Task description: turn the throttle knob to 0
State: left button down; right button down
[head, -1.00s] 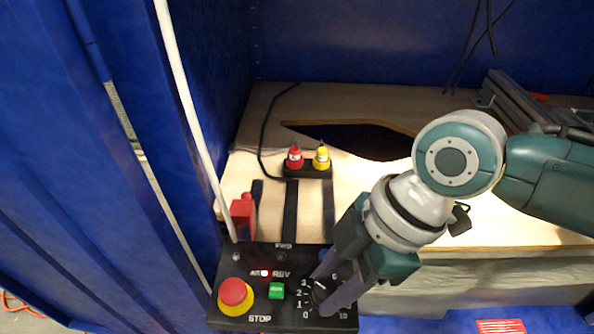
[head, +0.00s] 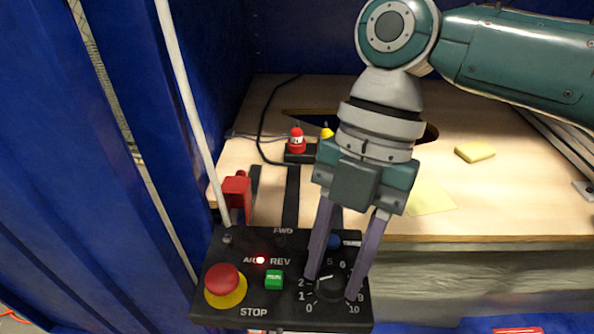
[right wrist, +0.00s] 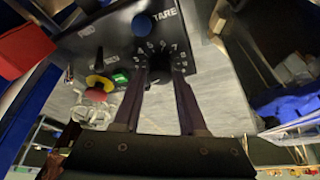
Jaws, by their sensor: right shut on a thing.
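The throttle knob (head: 333,286) is a round black dial on the black control box (head: 222,312), ringed by white numbers from 0 at lower left to 10 at lower right. Its white pointer line points left and slightly up, roughly towards 2 or 3. My right gripper (head: 332,288) comes down from above, with its two long fingers shut on opposite sides of the knob. In the right wrist view, the fingers (right wrist: 161,82) reach the knob (right wrist: 160,70), which is mostly dark and partly hidden between them. My left gripper is not in view.
On the same box are a red stop button (head: 223,278) on a yellow base, a green switch (head: 274,280), a lit red lamp and a blue button (head: 335,241). Behind stand a red part (head: 236,192) and a wooden bench (head: 480,215) with a yellow sponge (head: 475,151).

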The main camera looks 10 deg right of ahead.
jog(key=n+h+b, duration=0.1)
jog(key=n, duration=0.2)
jog(key=shift+f+g+b, duration=0.15)
jog(key=shift+g+b, duration=0.15)
jog(key=shift+b, duration=0.1)
jog(key=shift+a+n+h+b, duration=0.1)
jog(key=shift+n+h+b, duration=0.4)
jog(key=shift+n, duration=0.8)
jog(key=shift+c, duration=2.3)
grip_release()
jog(key=shift+w+r, duration=0.1)
jog(key=shift+r, duration=0.1)
jog(key=a+p+v, duration=0.1)
jog(key=v, duration=0.8)
jog(key=shift+w+d+r, duration=0.25)
jog(key=shift+d+r, duration=0.05)
jog(key=shift+d, duration=0.2)
